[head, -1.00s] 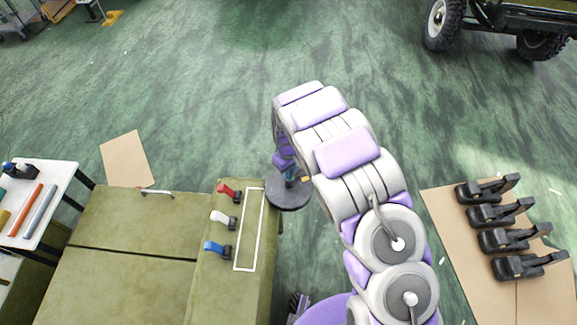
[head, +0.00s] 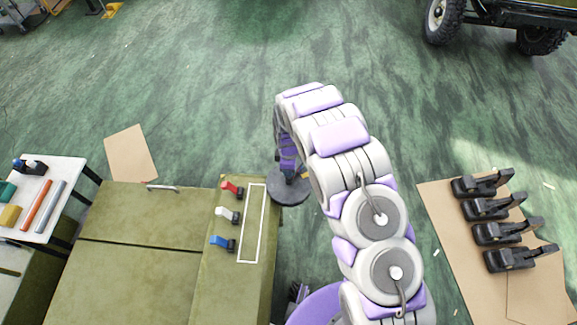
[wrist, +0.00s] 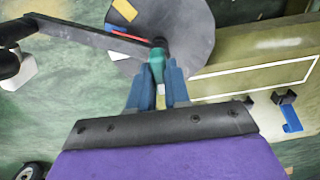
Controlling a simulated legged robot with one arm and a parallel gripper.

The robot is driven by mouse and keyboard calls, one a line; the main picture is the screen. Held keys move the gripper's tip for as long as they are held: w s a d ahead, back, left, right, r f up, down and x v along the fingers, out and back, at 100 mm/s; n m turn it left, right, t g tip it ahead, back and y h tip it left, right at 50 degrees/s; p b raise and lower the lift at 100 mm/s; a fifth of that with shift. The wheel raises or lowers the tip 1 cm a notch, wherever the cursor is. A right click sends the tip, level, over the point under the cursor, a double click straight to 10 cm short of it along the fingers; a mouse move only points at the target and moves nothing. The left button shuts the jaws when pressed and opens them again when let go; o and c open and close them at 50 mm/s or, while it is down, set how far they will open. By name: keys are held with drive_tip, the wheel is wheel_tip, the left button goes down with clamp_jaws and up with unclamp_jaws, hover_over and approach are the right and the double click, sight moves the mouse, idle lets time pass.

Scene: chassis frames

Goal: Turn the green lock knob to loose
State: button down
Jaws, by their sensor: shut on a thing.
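The green lock knob (wrist: 156,62) shows as a small teal piece between my fingertips in the wrist view. It stands over a round grey disc (wrist: 195,22), which carries a yellow mark (wrist: 125,9) and a red mark (wrist: 130,34). My gripper (wrist: 158,80) has its two blue fingers on either side of the knob and is shut on it. The fingers hide part of the knob. In the head view the dark disc (head: 287,194) sits beside the olive bench's right edge, and my arm and gripper hide the knob.
A dark bar (wrist: 80,34) runs left from near the knob. Red (head: 231,189), white (head: 227,214) and blue (head: 222,243) levers stand on the olive bench (head: 140,290), beside a white outlined rectangle. Several black clamps lie on cardboard (head: 450,245) at right. Open floor lies beyond.

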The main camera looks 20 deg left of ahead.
drive_tip(key=shift+w+n, duration=0.1)
drive_tip(key=shift+n, duration=0.2)
drive_tip(key=c, duration=1.1)
unclamp_jaws()
wheel_tip(320, 180, up, 17)
drive_tip(key=shift+a+r, duration=0.1)
drive_tip(key=shift+r, duration=0.05)
